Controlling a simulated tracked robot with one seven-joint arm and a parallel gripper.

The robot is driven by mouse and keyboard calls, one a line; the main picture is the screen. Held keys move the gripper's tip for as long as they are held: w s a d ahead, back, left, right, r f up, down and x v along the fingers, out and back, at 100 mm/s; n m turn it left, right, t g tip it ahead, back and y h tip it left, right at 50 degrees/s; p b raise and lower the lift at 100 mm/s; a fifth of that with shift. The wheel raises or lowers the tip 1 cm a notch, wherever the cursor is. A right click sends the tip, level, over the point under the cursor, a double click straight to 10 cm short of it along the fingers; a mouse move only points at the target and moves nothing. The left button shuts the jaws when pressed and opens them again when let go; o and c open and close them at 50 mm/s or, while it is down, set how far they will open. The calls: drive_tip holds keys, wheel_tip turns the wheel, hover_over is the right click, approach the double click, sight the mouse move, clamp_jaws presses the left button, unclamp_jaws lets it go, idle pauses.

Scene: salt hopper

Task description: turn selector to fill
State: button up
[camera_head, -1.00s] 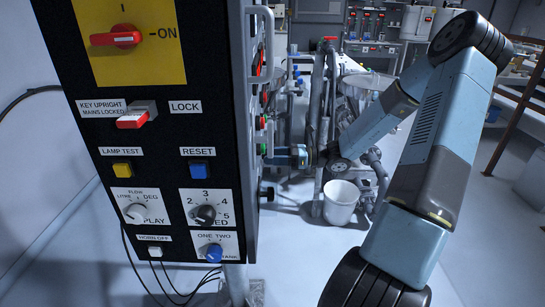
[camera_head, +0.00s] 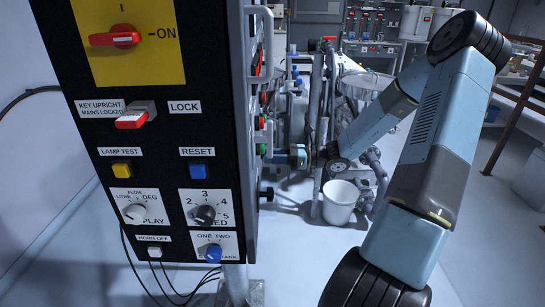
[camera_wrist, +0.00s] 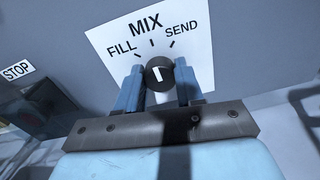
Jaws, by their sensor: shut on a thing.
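The selector is a round dark knob (camera_wrist: 159,73) with a white mark, on a white plate (camera_wrist: 196,61) lettered FILL, MIX and SEND. Its mark stands nearly upright in the wrist view, roughly toward the MIX tick; FILL is to its left and SEND to its right. My gripper (camera_wrist: 159,84) has one blue finger on each side of the knob and is shut on it. In the head view, my wrist is at the right side of the black cabinet; the selector and fingertips are hidden there.
The cabinet's front (camera_head: 165,185) carries other switches and knobs. A STOP label (camera_wrist: 17,70) is left of the selector plate. Pipes and a white bucket (camera_head: 341,201) stand close to my arm. Open floor lies at the right.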

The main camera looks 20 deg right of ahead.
drive_tip(key=shift+w+d+n, duration=0.1)
drive_tip(key=shift+d+n, duration=0.05)
drive_tip(key=shift+n, duration=4.15)
drive_tip(key=o, duration=1)
drive_tip(key=shift+o, duration=0.2)
drive_tip(key=v, duration=1.3)
drive_tip(key=shift+s+d+f, duration=0.2)
drive_tip(key=shift+d+f, duration=0.05)
drive_tip(key=shift+d, duration=0.05)
